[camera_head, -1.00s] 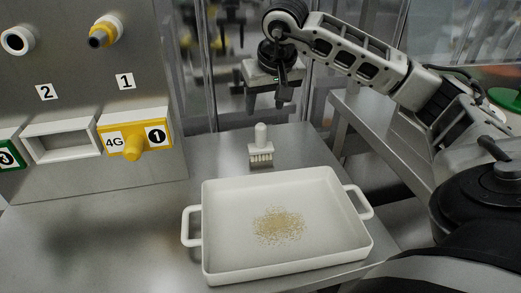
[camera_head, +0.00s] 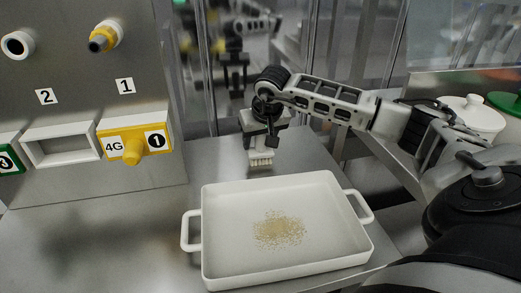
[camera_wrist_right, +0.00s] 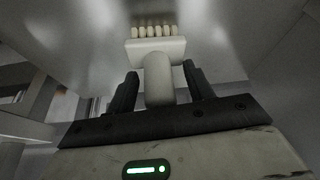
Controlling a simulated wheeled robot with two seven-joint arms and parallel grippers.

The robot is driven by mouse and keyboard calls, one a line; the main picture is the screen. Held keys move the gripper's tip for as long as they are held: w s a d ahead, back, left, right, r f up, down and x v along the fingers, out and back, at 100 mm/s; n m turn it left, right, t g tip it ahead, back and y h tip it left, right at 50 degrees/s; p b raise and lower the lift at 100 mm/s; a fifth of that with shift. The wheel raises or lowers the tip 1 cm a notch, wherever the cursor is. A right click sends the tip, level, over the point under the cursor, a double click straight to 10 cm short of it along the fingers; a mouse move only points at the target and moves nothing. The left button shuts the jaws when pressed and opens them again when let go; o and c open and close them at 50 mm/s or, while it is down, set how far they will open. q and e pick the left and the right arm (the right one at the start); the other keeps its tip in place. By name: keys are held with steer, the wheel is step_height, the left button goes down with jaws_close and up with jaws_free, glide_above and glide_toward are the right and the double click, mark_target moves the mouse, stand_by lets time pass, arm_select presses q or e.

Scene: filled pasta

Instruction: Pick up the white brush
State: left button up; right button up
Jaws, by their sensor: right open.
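The white brush (camera_head: 261,160) stands upright, bristles down, on the metal table behind the white tray. Its handle is mostly hidden behind my right gripper (camera_head: 262,140) in the head view. In the right wrist view, the brush handle (camera_wrist_right: 158,78) lies between the two dark fingers of my right gripper (camera_wrist_right: 158,88), with a gap on each side. The brush's wide head and its row of bristles show beyond the fingertips. My right gripper is open around the handle. My left gripper is not in view.
The white tray (camera_head: 193,228) with a small heap of pale grains (camera_head: 279,229) stands in front of the brush. A metal panel (camera_head: 60,185) with a yellow block (camera_head: 133,147) stands at the left. A white lidded pot (camera_head: 472,115) is at the right.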

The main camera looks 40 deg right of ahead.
steer(key=c, duration=1.1)
steer(key=shift+r, duration=0.45)
step_height(320, 180, up, 3)
steer(key=shift+f, duration=0.1)
steer(key=s+a+r, duration=0.9)
steer(key=a, duration=0.1)
steer(key=shift+s+r+b, duration=0.15)
steer(key=shift+s+b, duration=0.15)
steer(key=shift+s, duration=0.1)
